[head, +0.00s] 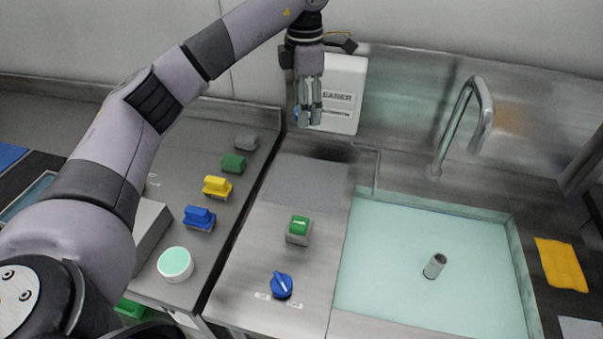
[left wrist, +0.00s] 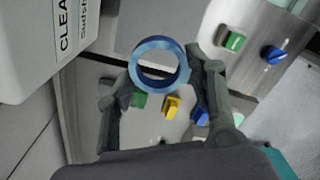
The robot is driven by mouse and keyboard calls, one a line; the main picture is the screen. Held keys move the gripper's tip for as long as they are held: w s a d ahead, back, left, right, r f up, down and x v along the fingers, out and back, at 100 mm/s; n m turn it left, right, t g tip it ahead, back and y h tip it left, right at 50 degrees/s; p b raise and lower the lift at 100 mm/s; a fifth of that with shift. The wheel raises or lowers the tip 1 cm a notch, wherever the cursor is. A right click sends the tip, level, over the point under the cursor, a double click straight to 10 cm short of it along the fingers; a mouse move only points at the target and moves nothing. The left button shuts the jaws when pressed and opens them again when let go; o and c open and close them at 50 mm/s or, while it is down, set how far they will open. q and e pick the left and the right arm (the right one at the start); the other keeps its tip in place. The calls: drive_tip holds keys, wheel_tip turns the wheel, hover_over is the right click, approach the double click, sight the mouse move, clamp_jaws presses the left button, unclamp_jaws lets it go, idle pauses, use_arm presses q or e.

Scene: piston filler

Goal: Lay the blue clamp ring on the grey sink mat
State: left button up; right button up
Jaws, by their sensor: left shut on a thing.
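The blue clamp ring (left wrist: 156,43) is held between the fingers of my left gripper (left wrist: 160,82) in the left wrist view, its opening facing the camera. In the head view my left gripper (head: 308,117) hangs above the back of the counter, in front of the white cleaner container, and only a small blue part of the ring (head: 297,115) shows beside the fingers. The grey sink mat (head: 306,183) lies flat and bare on the steel counter, below and nearer than the gripper. My right gripper is out of view.
The white cleaner container (head: 343,92) stands behind the gripper. The sink (head: 400,250) with its tap (head: 480,105) is to the mat's right. A green button (head: 300,225) and a blue knob (head: 281,286) sit nearer. Coloured blocks (head: 216,187) stand on the left counter.

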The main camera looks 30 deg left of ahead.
use_arm(q)
wheel_tip(320, 180, down, 7)
drive_tip(key=p, duration=0.2)
hover_over(305, 182)
wheel_tip(305, 182, down, 7)
drive_tip(key=shift+f, duration=1.15)
wheel_tip(305, 182, down, 3)
drive_tip(key=shift+f+p, duration=0.15)
drive_tip(key=shift+p, duration=0.25)
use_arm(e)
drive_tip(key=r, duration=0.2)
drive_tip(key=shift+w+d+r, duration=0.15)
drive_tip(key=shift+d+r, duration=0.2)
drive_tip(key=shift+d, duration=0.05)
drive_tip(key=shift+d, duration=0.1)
use_arm(q)
drive_tip(key=shift+f, duration=0.2)
drive_tip(key=o, duration=1.2)
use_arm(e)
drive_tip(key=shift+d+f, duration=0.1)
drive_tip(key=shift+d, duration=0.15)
